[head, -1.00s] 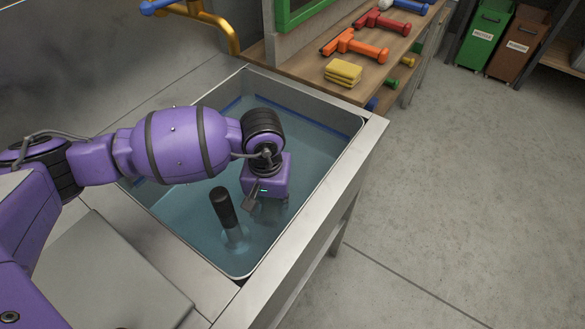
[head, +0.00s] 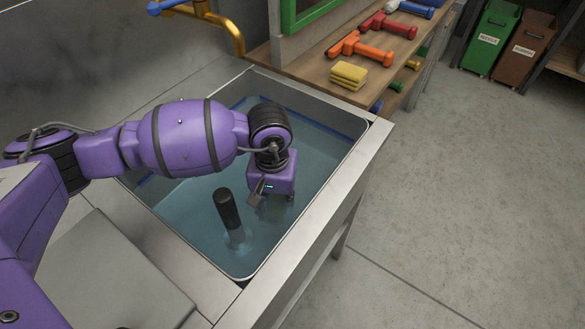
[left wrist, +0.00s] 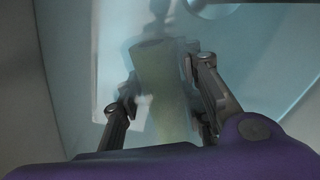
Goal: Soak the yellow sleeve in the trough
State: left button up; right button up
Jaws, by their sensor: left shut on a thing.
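The steel trough (head: 375,140) holds blue-tinted water (head: 205,215). My left gripper (head: 268,208) points down into the trough near its right side. Its fingers reach to or below the water and are hard to make out in the head view. In the left wrist view the left gripper (left wrist: 163,100) is shut on a pale yellow-green cylinder, the yellow sleeve (left wrist: 165,85), seen dim and blurred between the two fingers. The sleeve cannot be made out in the head view. My right gripper is not in view.
A dark upright cylinder (head: 227,208) stands in the water left of the gripper. Folded yellow cloths or sponges (head: 348,75), an orange nozzle (head: 360,48) and a red nozzle (head: 388,24) lie on a wooden bench behind. A brass pipe (head: 232,30) rises at the back. Open floor lies right.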

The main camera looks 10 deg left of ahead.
pick_arm(q)
notch_tip(320, 180, up, 3)
jog(key=shift+w+r+p, duration=0.1)
jog(key=shift+p, duration=0.55)
notch_tip(320, 180, up, 3)
jog(key=shift+r+p, duration=0.15)
jog(key=shift+p, duration=0.65)
notch_tip(320, 180, up, 2)
jog(key=shift+r+p, duration=0.25)
jog(key=shift+p, duration=0.3)
notch_tip(320, 180, up, 10)
jog(key=p, duration=0.4)
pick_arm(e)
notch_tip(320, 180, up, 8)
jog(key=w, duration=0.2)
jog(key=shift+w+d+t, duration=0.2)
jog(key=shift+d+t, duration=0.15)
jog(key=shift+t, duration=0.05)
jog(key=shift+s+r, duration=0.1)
